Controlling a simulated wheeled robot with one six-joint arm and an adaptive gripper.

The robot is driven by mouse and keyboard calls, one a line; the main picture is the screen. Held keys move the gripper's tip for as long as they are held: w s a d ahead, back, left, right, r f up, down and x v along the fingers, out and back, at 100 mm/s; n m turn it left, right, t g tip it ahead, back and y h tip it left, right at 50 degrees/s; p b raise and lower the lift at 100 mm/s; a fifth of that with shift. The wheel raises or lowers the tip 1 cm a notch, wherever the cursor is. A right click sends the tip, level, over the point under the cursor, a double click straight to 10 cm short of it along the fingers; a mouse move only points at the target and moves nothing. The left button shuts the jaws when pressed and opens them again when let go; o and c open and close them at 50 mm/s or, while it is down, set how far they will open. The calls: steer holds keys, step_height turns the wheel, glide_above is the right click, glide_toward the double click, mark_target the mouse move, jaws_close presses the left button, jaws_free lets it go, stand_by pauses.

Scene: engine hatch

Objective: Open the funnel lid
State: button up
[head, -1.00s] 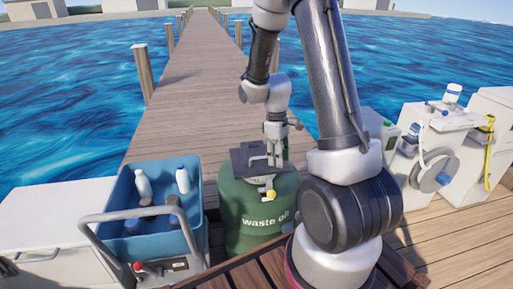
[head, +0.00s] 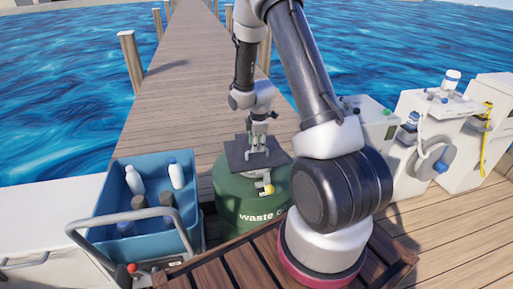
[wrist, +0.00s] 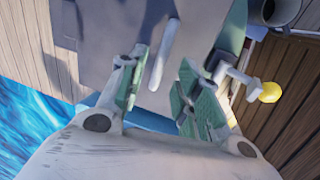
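The funnel lid (head: 240,157) is a dark grey flat square plate on top of the green waste oil drum (head: 248,205). It appears to lie flat. In the wrist view the lid (wrist: 110,30) fills the upper middle, with a light grey bar handle (wrist: 165,55) standing out from it. My gripper (head: 259,146) is just above the lid. In the wrist view my gripper (wrist: 160,88) has its green-padded fingers apart. The handle's lower end lies between the fingertips, with gaps on both sides. The funnel under the lid is mostly hidden.
A yellow-knobbed lever (head: 267,189) sticks out at the drum's front; its knob (wrist: 270,92) is right of my fingers. A blue crate with bottles (head: 125,240) stands to the left. White cabinets (head: 430,125) stand to the right. The wooden pier (head: 190,90) behind is clear.

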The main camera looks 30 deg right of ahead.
steer(key=shift+w+f, duration=0.25)
steer(key=shift+f, duration=1.05)
jaws_close()
